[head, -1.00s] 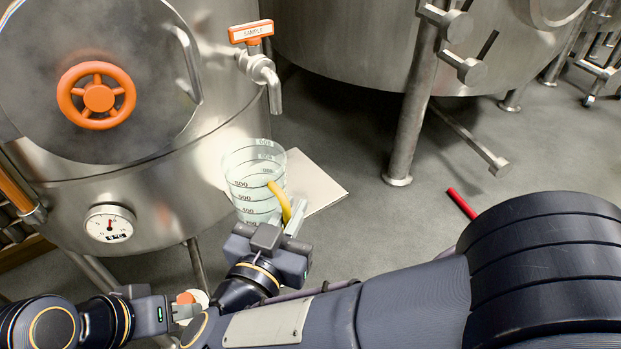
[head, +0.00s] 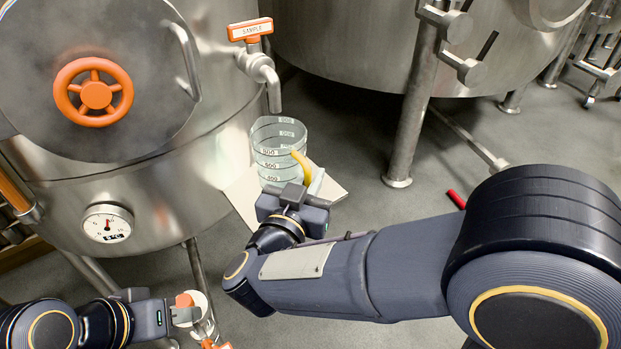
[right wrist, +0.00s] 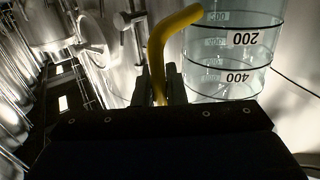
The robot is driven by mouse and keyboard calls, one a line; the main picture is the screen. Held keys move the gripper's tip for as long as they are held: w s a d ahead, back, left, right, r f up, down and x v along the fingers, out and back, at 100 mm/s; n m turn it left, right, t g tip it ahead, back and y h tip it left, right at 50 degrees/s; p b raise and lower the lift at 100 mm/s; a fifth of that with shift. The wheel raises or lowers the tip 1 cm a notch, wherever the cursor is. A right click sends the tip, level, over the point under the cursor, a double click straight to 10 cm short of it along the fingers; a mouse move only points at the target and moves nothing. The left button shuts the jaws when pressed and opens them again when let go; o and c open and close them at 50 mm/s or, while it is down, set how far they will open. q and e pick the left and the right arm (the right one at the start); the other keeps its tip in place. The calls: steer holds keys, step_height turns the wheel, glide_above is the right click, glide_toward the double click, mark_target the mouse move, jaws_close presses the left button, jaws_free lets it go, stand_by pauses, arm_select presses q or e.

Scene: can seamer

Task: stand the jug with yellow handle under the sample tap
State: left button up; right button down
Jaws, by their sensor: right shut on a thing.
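The clear jug (head: 268,165) has dark graduation marks and a yellow handle (head: 301,166). My right gripper (head: 304,190) is shut on the yellow handle, which also shows between its fingers in the right wrist view (right wrist: 158,65). The jug wall (right wrist: 235,50) is beside it there. In the head view the jug looks roughly upright, its rim just below the spout of the sample tap (head: 272,95). Its base is partly hidden by my gripper, so I cannot tell whether it rests on anything. My left gripper (head: 186,314) is low at left; its jaw opening is unclear.
A pale flat plate (head: 240,198) lies under and around the jug. The steel tank (head: 170,180) with an orange wheel (head: 94,92) stands at left. A white and orange item (head: 200,303) is by my left gripper. A tank leg (head: 412,120) and red bar (head: 456,199) are at right.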

steer(key=shift+f, duration=0.1)
steer(key=c, duration=1.5)
jaws_free()
steer(key=v, duration=1.2)
steer(key=shift+p, duration=0.3)
steer(key=shift+s, duration=0.1)
